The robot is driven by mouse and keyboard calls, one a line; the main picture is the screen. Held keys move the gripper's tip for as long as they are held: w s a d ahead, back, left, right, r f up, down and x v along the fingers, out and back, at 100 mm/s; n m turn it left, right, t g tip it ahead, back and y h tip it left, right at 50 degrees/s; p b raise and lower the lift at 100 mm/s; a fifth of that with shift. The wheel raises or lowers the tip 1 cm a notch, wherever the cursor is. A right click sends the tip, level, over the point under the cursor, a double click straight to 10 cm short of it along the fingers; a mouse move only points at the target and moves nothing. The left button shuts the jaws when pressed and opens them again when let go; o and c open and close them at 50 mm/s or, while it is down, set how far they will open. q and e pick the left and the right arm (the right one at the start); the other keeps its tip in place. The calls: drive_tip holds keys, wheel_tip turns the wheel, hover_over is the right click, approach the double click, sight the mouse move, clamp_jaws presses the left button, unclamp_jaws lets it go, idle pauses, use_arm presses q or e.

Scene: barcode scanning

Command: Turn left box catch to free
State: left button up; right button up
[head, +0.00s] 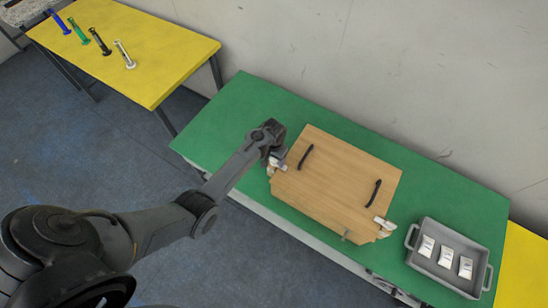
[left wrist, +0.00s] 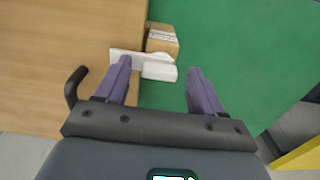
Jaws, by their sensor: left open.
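The wooden box (head: 330,185) sits on the green table with two black handles on its lid. The left catch, a white piece, lies at the lid's left edge, partly covered by my gripper in the head view. In the left wrist view the white catch (left wrist: 158,70) spans the lid edge, beside a small brown block (left wrist: 162,40). My left gripper (head: 274,158) is open above this edge; in the wrist view its fingertips (left wrist: 160,64) appear either side of part of the catch, one overlapping it. Contact cannot be told. The right catch (head: 384,223) is at the lid's other end. My right gripper is out of view.
A grey tray (head: 479,282) with white packets stands right of the box on the green table (head: 238,100). A yellow table (head: 175,42) at top left bears several coloured handled items. A black lid handle (left wrist: 73,85) is close to my left finger.

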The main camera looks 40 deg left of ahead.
use_arm(q)
drive_tip(key=c, duration=1.1)
drive_tip(key=shift+o, duration=0.2)
